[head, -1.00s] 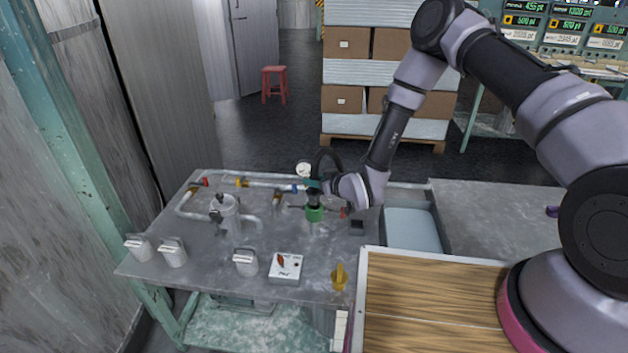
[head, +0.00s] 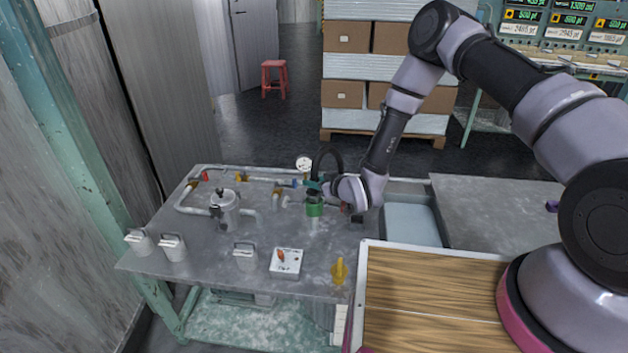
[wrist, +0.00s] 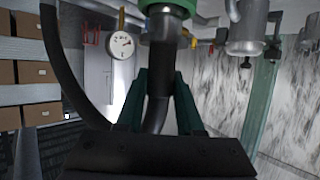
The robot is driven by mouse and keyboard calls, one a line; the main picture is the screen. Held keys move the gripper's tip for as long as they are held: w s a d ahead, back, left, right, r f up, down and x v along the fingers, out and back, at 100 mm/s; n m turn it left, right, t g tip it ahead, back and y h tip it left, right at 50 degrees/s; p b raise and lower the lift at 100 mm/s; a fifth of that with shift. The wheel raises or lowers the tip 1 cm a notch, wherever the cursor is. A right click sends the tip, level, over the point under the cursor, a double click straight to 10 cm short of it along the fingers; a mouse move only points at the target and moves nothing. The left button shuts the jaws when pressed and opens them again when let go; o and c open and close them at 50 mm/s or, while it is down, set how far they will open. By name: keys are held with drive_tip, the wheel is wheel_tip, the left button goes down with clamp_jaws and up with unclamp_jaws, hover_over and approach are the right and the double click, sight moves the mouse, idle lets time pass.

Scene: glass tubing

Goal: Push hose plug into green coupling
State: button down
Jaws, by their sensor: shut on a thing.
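The green coupling (head: 314,209) stands upright on a pipe on the metal bench, and its green rim also shows at the top of the wrist view (wrist: 168,5). My gripper (head: 318,186) is just above and beside the coupling. Its green fingers (wrist: 160,85) are shut on the black hose (wrist: 157,112). The hose loops up behind my gripper in the head view (head: 322,152).
A pressure gauge (head: 304,163) stands close behind the coupling. A metal canister (head: 224,208), a white switch box (head: 286,262), a yellow fitting (head: 340,271) and several grey lidded cans are on the bench. A wooden board lies at front right.

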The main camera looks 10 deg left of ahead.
drive_tip(key=shift+f, duration=1.25)
drive_tip(key=shift+c, duration=2.3)
unclamp_jaws()
drive_tip(key=shift+d, duration=0.1)
drive_tip(key=v, duration=1)
drive_tip(key=shift+s+d, duration=0.15)
drive_tip(key=shift+s, duration=0.05)
drive_tip(key=shift+r, duration=0.1)
